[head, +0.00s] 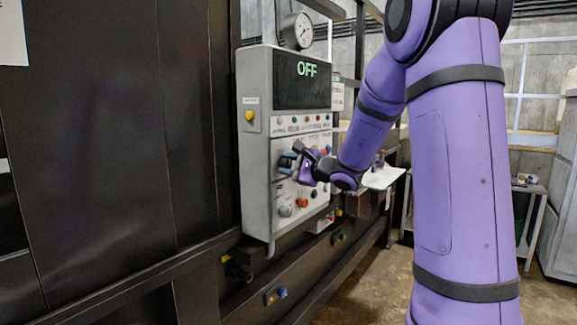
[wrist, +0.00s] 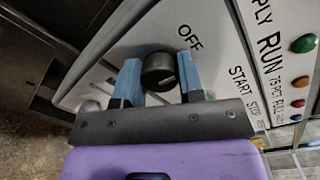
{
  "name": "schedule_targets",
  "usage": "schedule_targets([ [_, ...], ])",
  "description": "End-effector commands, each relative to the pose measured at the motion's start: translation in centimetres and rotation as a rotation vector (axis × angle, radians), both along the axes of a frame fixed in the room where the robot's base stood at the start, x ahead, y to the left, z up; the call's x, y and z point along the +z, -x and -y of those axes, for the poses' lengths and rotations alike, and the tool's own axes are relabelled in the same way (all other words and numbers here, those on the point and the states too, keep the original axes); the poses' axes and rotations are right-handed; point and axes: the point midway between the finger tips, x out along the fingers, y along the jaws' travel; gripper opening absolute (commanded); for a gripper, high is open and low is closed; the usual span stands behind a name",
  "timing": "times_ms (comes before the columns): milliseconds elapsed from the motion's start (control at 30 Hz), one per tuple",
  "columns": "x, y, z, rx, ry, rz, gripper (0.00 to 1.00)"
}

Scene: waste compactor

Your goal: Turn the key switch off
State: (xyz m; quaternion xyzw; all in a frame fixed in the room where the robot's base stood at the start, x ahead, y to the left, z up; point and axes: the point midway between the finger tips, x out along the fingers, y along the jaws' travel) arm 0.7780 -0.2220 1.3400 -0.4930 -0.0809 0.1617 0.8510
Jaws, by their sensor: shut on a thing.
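The panel's display (head: 302,93) reads OFF in green letters.
The control panel (head: 257,190) carries a yellow button (head: 249,116) on the left, an orange knob (head: 302,203) below my gripper and a row of small coloured lamps above. A pressure gauge (head: 298,31) stands on top. A dark machine wall (head: 110,150) fills the left.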

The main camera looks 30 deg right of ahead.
Motion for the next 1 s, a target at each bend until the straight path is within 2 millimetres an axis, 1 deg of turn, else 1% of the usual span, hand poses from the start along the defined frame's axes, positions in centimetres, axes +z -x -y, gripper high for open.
schedule_targets([
  [233,-0.14,0.03,-0.05,0.001,0.055,0.017,0.12],
  [667,-0.16,0.04,-0.05,0.001,0.066,0.02,0.12],
  [700,-0.17,0.05,-0.04,0.001,0.066,0.02,0.38],
  [767,-0.15,0.04,-0.04,0.0,0.066,0.021,0.52],
  [800,-0.14,0.04,-0.03,0.0,0.066,0.021,0.61],
  [1000,-0.08,0.02,-0.02,0.001,0.065,0.022,0.61],
])
